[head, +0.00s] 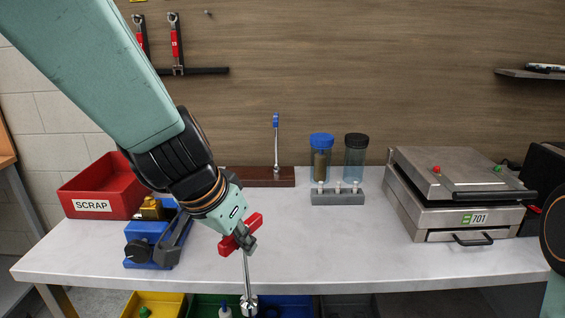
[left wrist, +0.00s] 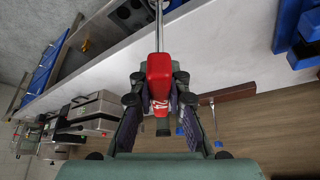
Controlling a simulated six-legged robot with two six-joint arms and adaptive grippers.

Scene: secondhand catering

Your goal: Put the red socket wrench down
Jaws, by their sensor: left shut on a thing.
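The red socket wrench (head: 254,221) has a red cross handle and a long steel shaft with a socket at its lower end. My left gripper (head: 240,236) is shut on the handle. The shaft hangs nearly upright, and the socket overlaps the bench's front edge in the picture, so I cannot tell its exact height. In the left wrist view the red handle (left wrist: 159,70), marked 24, sits between the fingers of my left gripper (left wrist: 158,100). A brown wooden block (head: 285,178) at the back of the bench holds an upright blue-handled tool (head: 276,122). My right gripper is not in view.
The grey bench (head: 330,245) is clear in its middle. A red SCRAP bin (head: 90,190) and a blue vise-like device (head: 150,250) stand left. A grey holder (head: 338,198), two jars (head: 355,155) and a steel press (head: 455,190) stand right. Coloured bins (head: 155,305) sit below.

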